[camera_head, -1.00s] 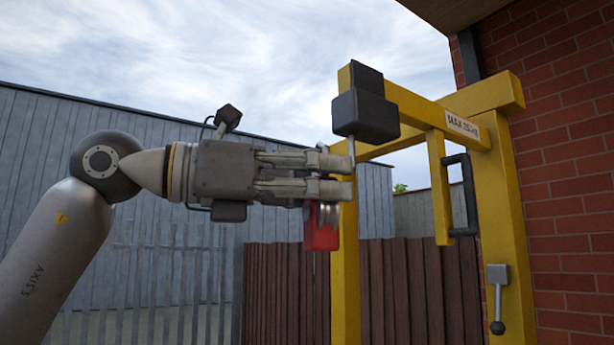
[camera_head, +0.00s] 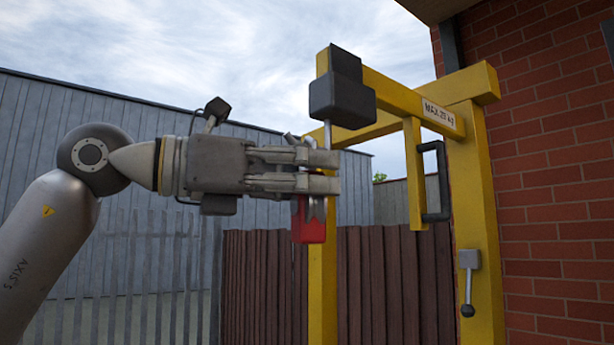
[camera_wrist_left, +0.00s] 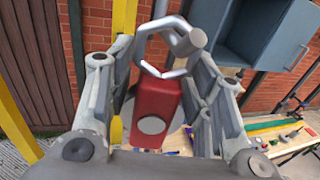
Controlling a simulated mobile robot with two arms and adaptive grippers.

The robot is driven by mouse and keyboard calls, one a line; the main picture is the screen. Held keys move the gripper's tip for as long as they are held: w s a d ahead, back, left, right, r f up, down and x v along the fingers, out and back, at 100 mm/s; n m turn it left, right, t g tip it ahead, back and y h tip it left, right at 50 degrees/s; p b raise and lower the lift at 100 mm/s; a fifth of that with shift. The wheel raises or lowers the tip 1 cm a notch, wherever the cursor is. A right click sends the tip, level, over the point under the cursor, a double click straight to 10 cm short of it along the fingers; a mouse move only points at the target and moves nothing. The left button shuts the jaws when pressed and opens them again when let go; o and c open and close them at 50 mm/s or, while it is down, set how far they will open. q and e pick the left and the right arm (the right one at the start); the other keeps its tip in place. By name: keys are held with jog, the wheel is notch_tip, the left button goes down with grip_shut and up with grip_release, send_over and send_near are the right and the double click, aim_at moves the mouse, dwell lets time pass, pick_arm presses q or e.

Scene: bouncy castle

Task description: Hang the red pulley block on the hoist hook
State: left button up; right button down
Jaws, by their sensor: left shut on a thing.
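The red pulley block (camera_head: 309,226) hangs below the fingers of my left gripper (camera_head: 325,170) in the head view. In the left wrist view the red block (camera_wrist_left: 155,105) lies between the two fingers, which are shut on it. A bent grey metal loop (camera_wrist_left: 147,52) stands at its top end. The hoist is a black box (camera_head: 342,100) on a yellow beam, with a thin grey rod (camera_head: 327,136) hanging down to the fingertips. The rod's lower end, the hook, is hidden behind my fingers. I cannot tell whether loop and hook touch. My right gripper is not in view.
The yellow gantry post (camera_head: 473,220) stands by a brick wall (camera_head: 550,180) and carries a lever (camera_head: 468,280). In the wrist view a blue-grey cabinet (camera_wrist_left: 255,40) and a workbench (camera_wrist_left: 285,135) with tools show.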

pick_arm(q)
jog(key=o, duration=1.1)
jog(key=shift+o, duration=1)
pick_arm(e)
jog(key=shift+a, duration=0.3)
pick_arm(q)
jog(key=shift+a, duration=0.1)
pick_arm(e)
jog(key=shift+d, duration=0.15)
